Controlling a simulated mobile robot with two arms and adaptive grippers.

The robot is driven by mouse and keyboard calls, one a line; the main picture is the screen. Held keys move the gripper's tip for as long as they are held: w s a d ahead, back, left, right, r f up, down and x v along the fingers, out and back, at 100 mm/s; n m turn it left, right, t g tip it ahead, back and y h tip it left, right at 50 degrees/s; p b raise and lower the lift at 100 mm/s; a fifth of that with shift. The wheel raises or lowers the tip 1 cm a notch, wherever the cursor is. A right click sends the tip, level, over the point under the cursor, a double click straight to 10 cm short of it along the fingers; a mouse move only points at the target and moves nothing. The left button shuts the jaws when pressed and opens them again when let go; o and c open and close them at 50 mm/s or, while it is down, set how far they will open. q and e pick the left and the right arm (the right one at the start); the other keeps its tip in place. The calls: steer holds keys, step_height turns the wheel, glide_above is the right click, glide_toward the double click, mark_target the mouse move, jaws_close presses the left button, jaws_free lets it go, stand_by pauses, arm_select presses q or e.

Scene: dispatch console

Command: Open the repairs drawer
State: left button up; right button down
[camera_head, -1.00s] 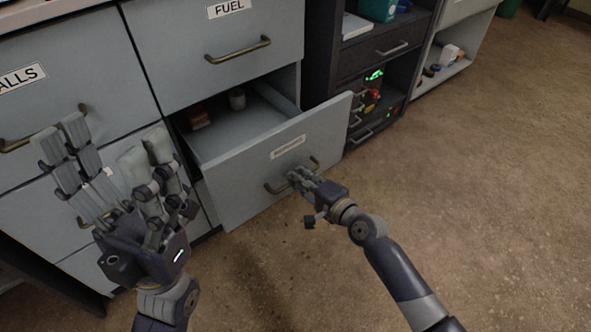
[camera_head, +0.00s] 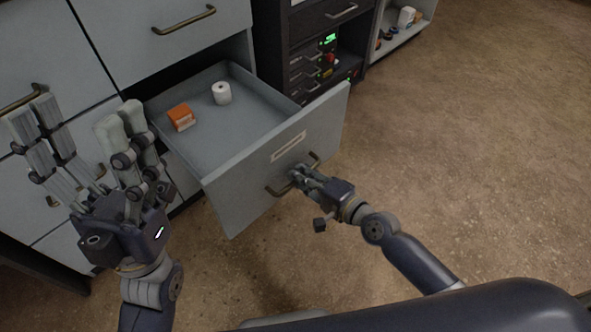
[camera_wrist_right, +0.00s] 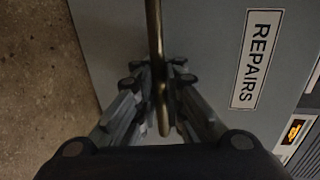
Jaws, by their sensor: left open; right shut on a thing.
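The repairs drawer (camera_head: 236,183) is pulled well out of the grey cabinet, with its inside in view. Its front carries a label that reads REPAIRS (camera_wrist_right: 255,60) in the right wrist view. My right gripper (camera_head: 298,176) is shut on the brass drawer handle (camera_head: 277,191). In the right wrist view the handle (camera_wrist_right: 154,40) runs between the fingers (camera_wrist_right: 160,88). Inside the drawer are an orange box (camera_head: 181,117) and a white roll (camera_head: 221,93). My left gripper (camera_head: 75,150) is open and empty, raised in front of the cabinet left of the drawer.
Another drawer (camera_head: 205,45) with a brass handle is shut above. A dark rack (camera_head: 290,60) with lit equipment stands right of the cabinet. An open shelf (camera_head: 392,40) with small items is beyond it. The brown floor (camera_head: 470,150) at right is clear.

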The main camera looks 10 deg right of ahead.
steer(key=c, duration=2)
jaws_free()
steer(key=shift+s+d, duration=0.1)
steer(key=v, duration=1.1)
steer(key=shift+s+d, duration=0.25)
steer(key=shift+s, duration=0.05)
